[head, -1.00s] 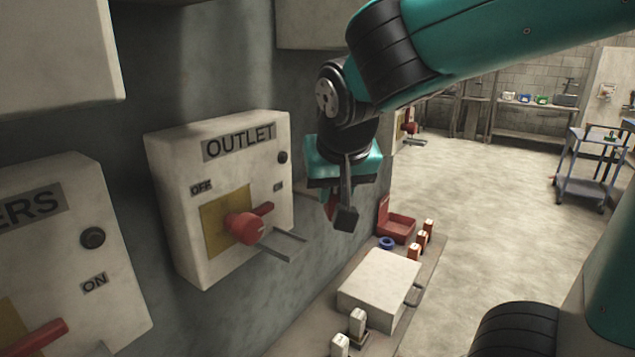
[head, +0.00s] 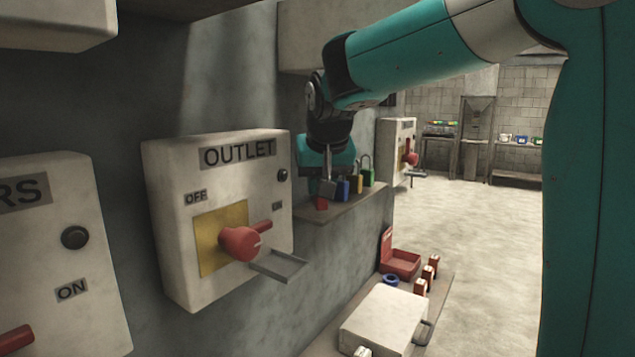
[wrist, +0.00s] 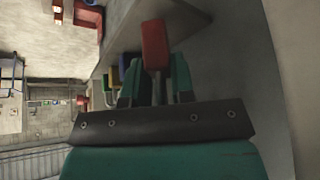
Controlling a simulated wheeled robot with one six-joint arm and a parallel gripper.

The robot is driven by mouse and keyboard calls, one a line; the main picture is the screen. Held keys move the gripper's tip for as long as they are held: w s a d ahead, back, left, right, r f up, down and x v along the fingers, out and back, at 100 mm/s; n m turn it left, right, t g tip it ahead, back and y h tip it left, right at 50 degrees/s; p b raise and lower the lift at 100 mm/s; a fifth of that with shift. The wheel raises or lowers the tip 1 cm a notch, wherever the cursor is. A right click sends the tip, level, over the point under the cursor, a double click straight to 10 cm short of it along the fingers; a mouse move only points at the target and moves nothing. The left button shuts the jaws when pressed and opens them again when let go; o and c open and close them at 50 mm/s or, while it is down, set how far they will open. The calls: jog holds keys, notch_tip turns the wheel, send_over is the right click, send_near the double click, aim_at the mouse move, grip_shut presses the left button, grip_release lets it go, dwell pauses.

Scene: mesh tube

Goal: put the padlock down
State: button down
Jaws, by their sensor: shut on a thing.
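The red padlock (head: 320,204) hangs in my gripper (head: 322,187), low at the near end of a small wall shelf (head: 347,207). In the wrist view the red padlock (wrist: 155,45) sticks out past the fingertips of my gripper (wrist: 156,80), which is shut on its shackle. The padlock is at or just above the shelf top; I cannot tell if it touches. Beside it on the shelf stand a blue padlock (head: 343,191), a yellow one (head: 356,184) and a green one (head: 368,178).
The OUTLET switch box (head: 220,210), with a red handle (head: 241,243) and protruding metal hasp (head: 280,265), is left of the shelf. Below are a white box (head: 383,318), a blue ring (head: 390,281) and a red open case (head: 402,262). The floor at right is clear.

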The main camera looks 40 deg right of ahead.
jog(key=w, duration=0.1)
jog(key=w+d, duration=0.1)
jog(key=w+p, duration=0.1)
jog(key=shift+w+d+f, duration=0.15)
jog(key=shift+d+f, duration=0.15)
jog(key=shift+f, duration=0.5)
jog(key=shift+f, duration=0.15)
jog(key=c, duration=1)
grip_release()
jog(key=shift+a+r, duration=0.1)
jog(key=shift+r, duration=0.15)
jog(key=s+a+b, duration=0.1)
jog(key=s, duration=0.3)
jog(key=s+a+b, duration=0.1)
jog(key=s+a, duration=0.1)
jog(key=s, duration=0.1)
jog(key=s+a+b, duration=0.1)
jog(key=s+a, duration=0.1)
jog(key=s, duration=0.2)
jog(key=shift+s+a+r, duration=0.15)
jog(key=shift+s+r, duration=0.15)
jog(key=shift+r, duration=0.1)
